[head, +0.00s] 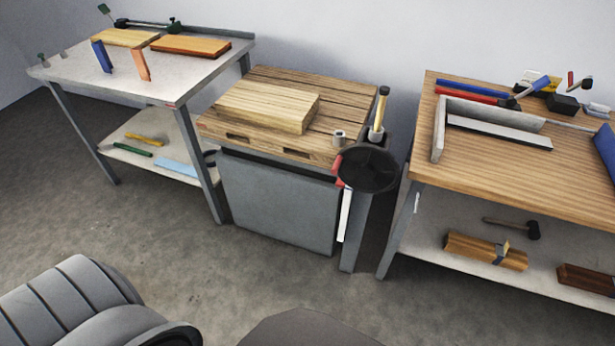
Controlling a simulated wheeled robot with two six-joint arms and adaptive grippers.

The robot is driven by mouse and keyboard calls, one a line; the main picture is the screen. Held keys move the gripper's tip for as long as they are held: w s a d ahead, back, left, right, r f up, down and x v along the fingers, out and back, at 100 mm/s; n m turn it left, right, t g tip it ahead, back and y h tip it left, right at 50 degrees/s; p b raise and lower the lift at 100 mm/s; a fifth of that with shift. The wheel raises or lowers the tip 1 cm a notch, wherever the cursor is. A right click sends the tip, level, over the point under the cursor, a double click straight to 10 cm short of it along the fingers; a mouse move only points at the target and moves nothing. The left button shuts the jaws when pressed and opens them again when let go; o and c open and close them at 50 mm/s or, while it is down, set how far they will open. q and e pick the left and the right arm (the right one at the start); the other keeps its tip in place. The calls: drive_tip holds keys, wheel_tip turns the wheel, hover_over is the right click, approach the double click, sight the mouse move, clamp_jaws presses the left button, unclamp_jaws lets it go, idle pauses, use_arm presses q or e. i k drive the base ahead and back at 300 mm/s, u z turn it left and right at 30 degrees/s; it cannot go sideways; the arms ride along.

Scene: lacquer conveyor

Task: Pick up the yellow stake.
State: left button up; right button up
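No single thing is plainly the yellow stake. A short upright tool with a yellowish shaft and dark top (380,108) stands in a dark holder at the right side of the middle bench. A long thin yellow piece (146,139) lies on the lower shelf of the left table, beside a green-ended piece (132,149). I cannot tell which of these is the stake. Neither of my grippers is in view, and nothing is seen touching either piece.
The middle bench (345,100) carries a pale wooden block (268,105); a black round thing (369,170) juts out at its right front. The left table (75,72) and right table (490,165) hold tools and wood. The floor (215,265) in front is partly clear.

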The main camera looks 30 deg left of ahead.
sight(383, 92)
drive_tip(key=z, duration=0.4)
drive_tip(key=k, duration=0.5)
drive_tip(key=z, duration=1.15)
drive_tip(key=i, duration=1.15)
drive_tip(key=u, duration=1)
drive_tip(key=i, duration=0.75)
drive_tip(key=u, duration=0.85)
